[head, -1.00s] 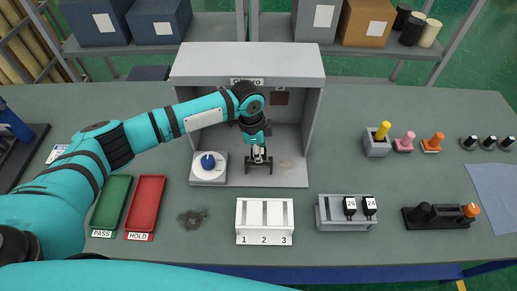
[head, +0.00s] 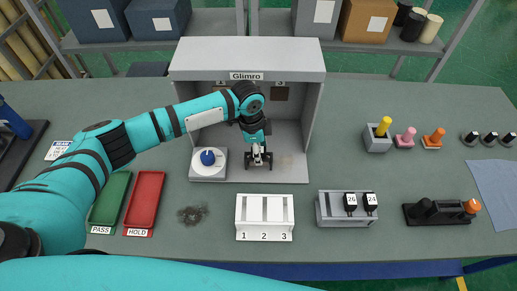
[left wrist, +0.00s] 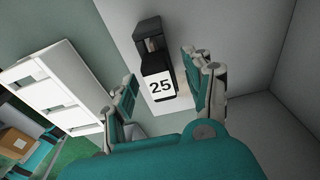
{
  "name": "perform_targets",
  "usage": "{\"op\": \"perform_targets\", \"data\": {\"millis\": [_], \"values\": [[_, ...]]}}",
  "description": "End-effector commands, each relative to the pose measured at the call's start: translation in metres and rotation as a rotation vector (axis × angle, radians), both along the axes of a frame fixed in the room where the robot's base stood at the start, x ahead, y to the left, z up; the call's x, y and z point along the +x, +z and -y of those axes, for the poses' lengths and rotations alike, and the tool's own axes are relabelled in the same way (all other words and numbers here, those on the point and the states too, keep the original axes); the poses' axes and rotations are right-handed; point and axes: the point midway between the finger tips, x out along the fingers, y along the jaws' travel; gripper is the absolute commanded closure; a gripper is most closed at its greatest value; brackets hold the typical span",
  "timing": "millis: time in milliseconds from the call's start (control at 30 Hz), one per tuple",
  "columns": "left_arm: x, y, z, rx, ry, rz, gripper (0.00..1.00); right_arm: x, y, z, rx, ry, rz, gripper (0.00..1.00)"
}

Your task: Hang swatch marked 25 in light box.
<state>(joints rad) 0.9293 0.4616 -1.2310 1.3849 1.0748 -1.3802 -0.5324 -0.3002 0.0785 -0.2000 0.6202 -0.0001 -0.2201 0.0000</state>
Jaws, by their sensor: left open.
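The swatch marked 25 (left wrist: 160,87) shows in the left wrist view, black with a white label. It is between the spread fingers of my left gripper (left wrist: 165,92), with a gap on each side. In the head view my left gripper (head: 258,163) is low in the front middle of the grey light box (head: 248,58), labelled Glimro. I cannot make out the swatch there, nor tell whether it touches the box floor. A brown square (head: 281,93) is on the box's back wall; the arm hides part of that wall. My right gripper is not in view.
A blue-knobbed white unit (head: 208,162) stands left of the gripper. A white numbered rack (head: 264,218) is in front. A grey rack (head: 330,212) holds two tagged black pieces, one marked 26 (head: 350,202). Green (head: 110,198) and red (head: 145,201) trays lie left.

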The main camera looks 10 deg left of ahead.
Motion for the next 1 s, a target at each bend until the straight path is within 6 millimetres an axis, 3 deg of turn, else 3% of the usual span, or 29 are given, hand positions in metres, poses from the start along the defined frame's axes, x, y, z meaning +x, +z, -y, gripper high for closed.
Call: {"op": "perform_targets", "data": {"millis": [133, 267, 700, 1000], "values": [[0.0, 0.004, -0.001, 0.0, 0.001, 0.001, 0.48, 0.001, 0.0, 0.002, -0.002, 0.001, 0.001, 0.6], [0.0, 0.02, -0.003, -0.001, 0.0, 0.002, 0.48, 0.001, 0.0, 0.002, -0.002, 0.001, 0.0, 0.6], [-0.002, 0.105, -0.013, -0.001, 0.0, 0.002, 0.48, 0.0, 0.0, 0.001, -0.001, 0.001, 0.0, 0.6], [-0.003, 0.119, -0.015, 0.0, 0.0, 0.0, 0.48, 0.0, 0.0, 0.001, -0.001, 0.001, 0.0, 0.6]]}}
